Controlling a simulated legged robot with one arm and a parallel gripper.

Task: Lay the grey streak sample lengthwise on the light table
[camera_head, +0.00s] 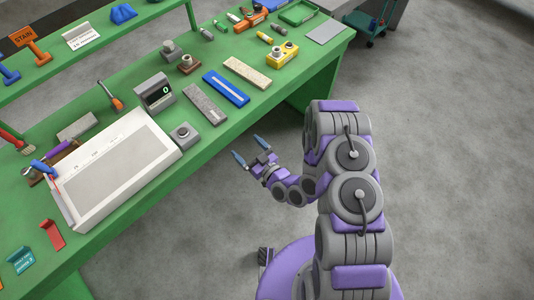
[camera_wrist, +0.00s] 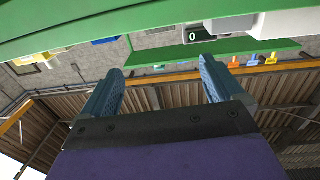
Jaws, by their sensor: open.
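The light table (camera_head: 115,165) is a large pale panel in a white frame at the left of the green bench in the head view. Its middle is bare. A grey speckled bar (camera_head: 205,103), which looks like the grey streak sample, lies flat on the bench to its right, beyond the small grey knob box. My gripper (camera_head: 247,149) is open and empty, off the bench's front edge and apart from the bar. In the wrist view both blue fingers of my gripper (camera_wrist: 160,85) stand wide apart with nothing between them.
Beside the bar lie a blue striped bar (camera_head: 226,88) and a beige bar (camera_head: 247,73). A display box (camera_head: 154,93) and a knob box (camera_head: 184,135) stand between bar and light table. A grey block (camera_head: 77,127) lies behind the light table. The floor in front is clear.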

